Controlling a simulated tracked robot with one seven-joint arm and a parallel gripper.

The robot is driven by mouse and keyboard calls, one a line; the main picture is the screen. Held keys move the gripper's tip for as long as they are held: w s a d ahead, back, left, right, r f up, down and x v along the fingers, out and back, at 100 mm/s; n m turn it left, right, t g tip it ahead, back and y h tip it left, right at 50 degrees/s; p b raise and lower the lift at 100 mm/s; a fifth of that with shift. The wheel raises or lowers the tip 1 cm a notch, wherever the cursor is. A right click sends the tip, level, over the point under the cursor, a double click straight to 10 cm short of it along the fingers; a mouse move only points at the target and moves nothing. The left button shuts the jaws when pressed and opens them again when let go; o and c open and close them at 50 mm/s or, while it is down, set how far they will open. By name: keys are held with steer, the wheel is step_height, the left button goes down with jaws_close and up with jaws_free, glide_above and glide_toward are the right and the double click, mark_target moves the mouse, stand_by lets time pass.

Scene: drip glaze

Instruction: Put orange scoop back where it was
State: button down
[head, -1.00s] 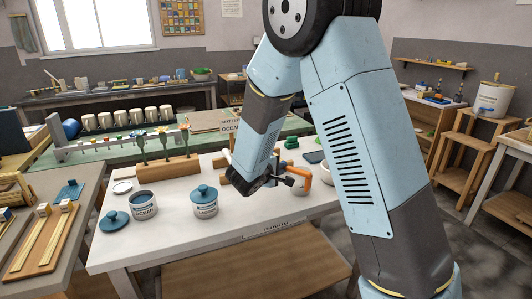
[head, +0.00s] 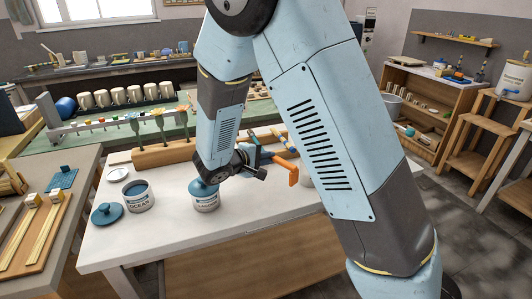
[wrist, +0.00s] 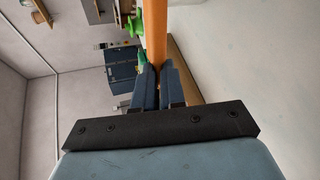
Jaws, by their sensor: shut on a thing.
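My gripper (head: 262,160) is shut on the orange scoop (head: 290,171), held above the white table to the right of a lidded jar. In the wrist view the scoop's orange handle (wrist: 155,30) sits between the dark fingertips (wrist: 158,78) and runs out of the top of the picture. The scoop's far end is outside the wrist view.
The lidded LAGOON jar (head: 206,202) stands close to the left of my gripper. The open OCEAN jar (head: 138,198) and its blue lid (head: 108,214) stand further left. The table's front middle (head: 170,235) is clear.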

steer(key=shift+f, duration=2.1)
steer(key=shift+f, duration=0.4)
steer(key=c, duration=1.1)
jaws_free()
